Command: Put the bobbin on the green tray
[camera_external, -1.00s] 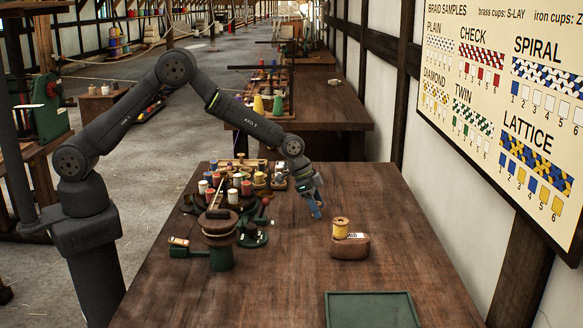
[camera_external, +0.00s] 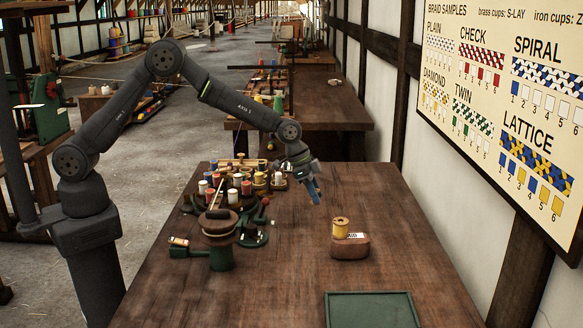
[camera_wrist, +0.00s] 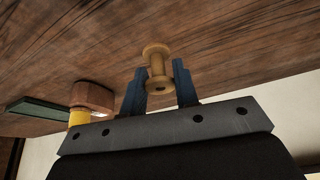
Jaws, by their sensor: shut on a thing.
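A plain wooden bobbin (camera_wrist: 157,65) sits between the blue fingers of my gripper (camera_wrist: 160,87) in the wrist view. My gripper is shut on it. In the outside view my gripper (camera_external: 314,190) is above the table, with its fingers pointing down; the held bobbin is too small or hidden to make out there. The green tray (camera_external: 370,312) lies empty at the front right of the table, and its edge shows at the left of the wrist view (camera_wrist: 38,112).
A brown block (camera_external: 350,247) with a yellow spool (camera_external: 341,228) on top stands between my gripper and the tray. Several thread spools and a green winding device (camera_external: 221,258) crowd the table's left. The middle front of the table (camera_external: 285,285) is clear.

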